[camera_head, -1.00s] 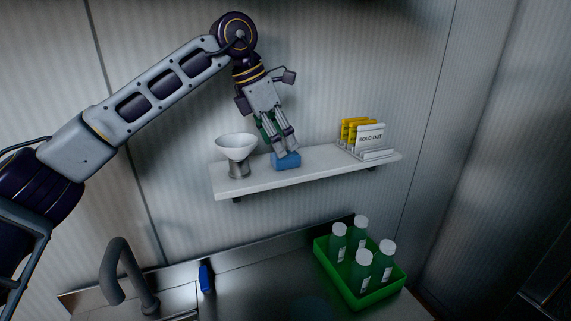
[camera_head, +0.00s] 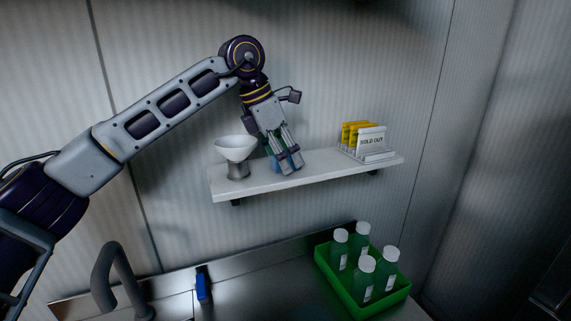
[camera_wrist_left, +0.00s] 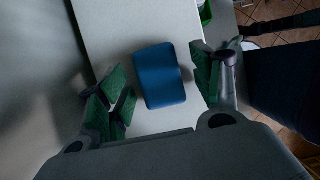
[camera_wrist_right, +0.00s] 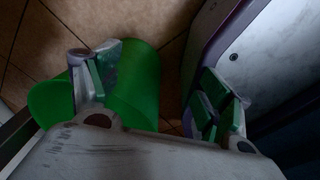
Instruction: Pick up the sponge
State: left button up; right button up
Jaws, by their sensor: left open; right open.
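The sponge is a blue block on the white wall shelf (camera_head: 222,188). In the left wrist view the sponge (camera_wrist_left: 159,76) lies flat on the shelf between my open left fingers, with a gap on each side. In the head view my left gripper (camera_head: 287,165) is down at the shelf and hides most of the sponge. My right gripper (camera_wrist_right: 158,98) shows only in its own wrist view. It is open and has nothing in its fingers.
A white bowl on a metal stand (camera_head: 236,150) is just left of my left gripper. Below are a faucet (camera_head: 112,270) and a green crate (camera_head: 345,283) of bottles. A green bin (camera_wrist_right: 140,80) is near my right gripper.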

pick_arm(q)
jog(key=c, duration=0.9)
jog(key=shift+r, duration=0.1)
jog(key=shift+c, duration=0.2)
notch_tip(320, 180, up, 10)
dwell(0.9)
